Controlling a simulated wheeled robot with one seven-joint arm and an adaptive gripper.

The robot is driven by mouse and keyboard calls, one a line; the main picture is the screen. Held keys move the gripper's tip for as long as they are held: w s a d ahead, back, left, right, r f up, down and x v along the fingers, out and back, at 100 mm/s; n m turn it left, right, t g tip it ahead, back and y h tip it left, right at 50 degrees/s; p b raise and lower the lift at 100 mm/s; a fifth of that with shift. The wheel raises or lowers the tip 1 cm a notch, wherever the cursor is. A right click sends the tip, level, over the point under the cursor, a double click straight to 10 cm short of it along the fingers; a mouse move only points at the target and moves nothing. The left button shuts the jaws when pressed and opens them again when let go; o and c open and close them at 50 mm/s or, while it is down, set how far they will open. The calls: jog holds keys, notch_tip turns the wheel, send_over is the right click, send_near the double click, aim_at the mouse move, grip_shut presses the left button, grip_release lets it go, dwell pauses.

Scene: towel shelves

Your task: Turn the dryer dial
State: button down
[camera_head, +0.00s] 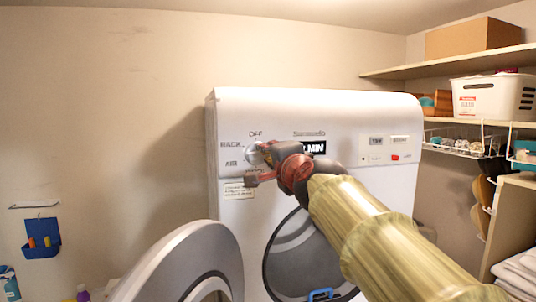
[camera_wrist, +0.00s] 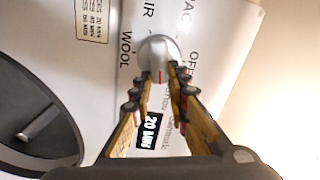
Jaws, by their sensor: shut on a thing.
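The dryer (camera_head: 232,120) is a white machine with a control panel on its upper front. Its round dial (camera_head: 254,152) is white-grey, with labels such as OFF and AIR around it. In the wrist view the dial (camera_wrist: 159,58) shows a small red mark at its near edge. My gripper (camera_head: 258,165) reaches in from the right, in front of the panel. In the wrist view my gripper (camera_wrist: 162,78) has its fingertips on both sides of the dial's near part, shut on it. Part of the dial is hidden by the fingers in the head view.
The dryer's round door (camera_head: 185,262) stands open at the lower left. Right of the dial are a black "20 MIN" display (camera_wrist: 149,131) and small buttons (camera_head: 395,157). Shelves (camera_head: 455,62) with a white basket (camera_head: 490,97) stand at the right. A blue holder (camera_head: 42,240) hangs on the left wall.

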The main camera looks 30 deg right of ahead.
jog(key=m, duration=0.2)
jog(key=f+m, duration=0.1)
jog(key=m, duration=0.1)
jog(key=shift+m, duration=0.3)
jog(key=shift+a+f+m+p, duration=0.1)
jog(key=shift+f+m+p, duration=0.1)
jog(key=shift+m, duration=0.75)
jog(key=shift+f+m+p, duration=0.15)
jog(key=shift+m, duration=0.8)
jog(key=c, duration=1.7)
grip_release()
jog(key=v, duration=1.2)
